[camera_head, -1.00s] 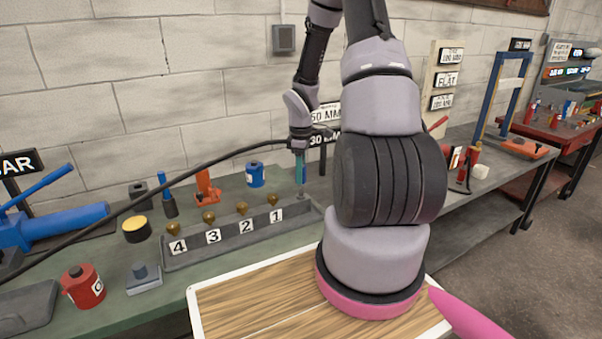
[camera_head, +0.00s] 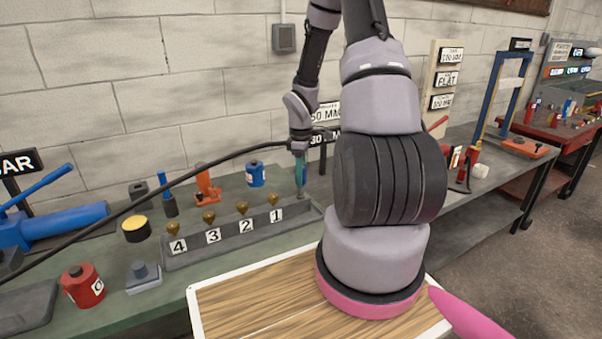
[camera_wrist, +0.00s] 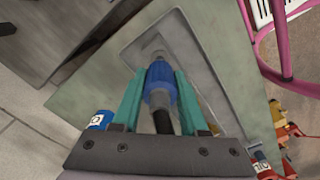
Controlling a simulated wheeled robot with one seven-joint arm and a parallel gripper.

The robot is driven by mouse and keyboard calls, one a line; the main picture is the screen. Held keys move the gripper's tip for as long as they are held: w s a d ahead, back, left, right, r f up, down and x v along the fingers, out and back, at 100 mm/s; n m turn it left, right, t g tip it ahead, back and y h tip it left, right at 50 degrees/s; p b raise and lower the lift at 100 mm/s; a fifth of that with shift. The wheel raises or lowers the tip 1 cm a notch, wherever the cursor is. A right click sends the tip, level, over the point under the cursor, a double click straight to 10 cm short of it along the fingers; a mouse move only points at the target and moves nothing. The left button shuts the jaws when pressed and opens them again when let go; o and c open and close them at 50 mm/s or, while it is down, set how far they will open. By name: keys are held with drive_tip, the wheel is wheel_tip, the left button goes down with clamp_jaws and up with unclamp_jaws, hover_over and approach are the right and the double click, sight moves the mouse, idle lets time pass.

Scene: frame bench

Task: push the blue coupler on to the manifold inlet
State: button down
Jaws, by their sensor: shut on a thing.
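My gripper (camera_wrist: 160,92) has two teal fingers shut on the blue coupler (camera_wrist: 160,76), with a black hose behind it. The coupler's front end points at a pale metal fitting, the manifold inlet (camera_wrist: 155,48), on the grey manifold; whether they touch is hard to tell. In the head view my gripper (camera_head: 300,172) points down at the right end of the manifold (camera_head: 215,250), by the fitting there. Brass outlets with labels 1 to 4 stand along the manifold. The coupler is mostly hidden behind the fingers in the head view.
A black hose (camera_head: 170,185) runs across the bench to my gripper. A blue can (camera_head: 256,174) and orange jack (camera_head: 205,185) stand behind the manifold. A red can (camera_head: 82,285) and grey block (camera_head: 143,277) are in front left. A sign (camera_head: 325,112) stands behind the gripper.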

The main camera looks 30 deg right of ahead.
drive_tip(key=shift+f, duration=1.7)
drive_tip(key=shift+c, duration=1.8)
unclamp_jaws()
drive_tip(key=shift+r, duration=0.1)
wheel_tip(320, 180, up, 11)
drive_tip(key=shift+f, duration=0.15)
